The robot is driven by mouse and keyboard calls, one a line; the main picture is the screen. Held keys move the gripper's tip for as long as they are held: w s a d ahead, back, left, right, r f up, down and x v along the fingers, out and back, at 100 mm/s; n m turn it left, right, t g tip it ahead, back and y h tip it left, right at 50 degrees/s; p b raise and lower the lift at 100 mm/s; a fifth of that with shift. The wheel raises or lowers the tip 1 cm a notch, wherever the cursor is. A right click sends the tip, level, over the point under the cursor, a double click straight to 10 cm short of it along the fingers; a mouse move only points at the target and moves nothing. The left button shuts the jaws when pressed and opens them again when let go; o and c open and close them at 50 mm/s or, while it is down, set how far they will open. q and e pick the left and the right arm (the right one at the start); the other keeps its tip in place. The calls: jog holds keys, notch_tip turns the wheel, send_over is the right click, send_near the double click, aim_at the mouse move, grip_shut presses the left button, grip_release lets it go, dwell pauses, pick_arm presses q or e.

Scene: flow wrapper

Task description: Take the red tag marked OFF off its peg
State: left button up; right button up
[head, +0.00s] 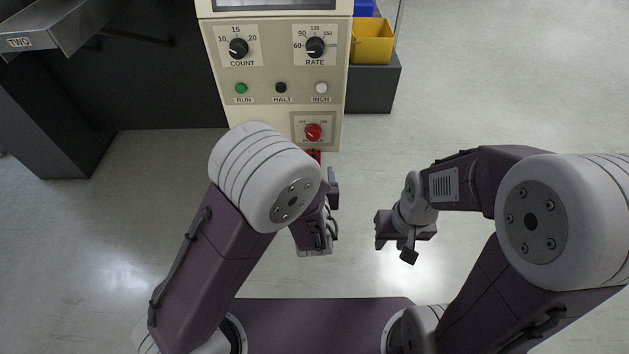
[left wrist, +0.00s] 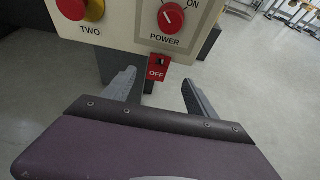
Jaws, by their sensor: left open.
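The red tag (left wrist: 157,70) marked OFF hangs below the POWER knob in the left wrist view, at the lower edge of the machine panel. In the head view only a sliver of red (head: 315,156) shows past my left arm. My left gripper (left wrist: 156,88) is open, its two fingers apart on either side of the tag's line, with the tag beyond the fingertips and not held. My right gripper (head: 387,228) hangs over bare floor to the right; its jaws are too small to judge. The peg is too small to make out clearly.
The machine panel (head: 270,75) carries the COUNT and RATE dials, several buttons and the red POWER knob (head: 313,131); it stands directly above the tag. A yellow bin (head: 372,42) stands behind at right, a metal tray (head: 60,25) at left. Floor at right is clear.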

aim_at(313, 157)
pick_arm(q)
jog(key=b+x, duration=0.4)
jog(key=x, duration=0.5)
jog(key=c, duration=1.4)
jog(key=shift+r, duration=0.5)
jog(key=shift+s+b, duration=0.6)
jog(key=shift+s, duration=3.95)
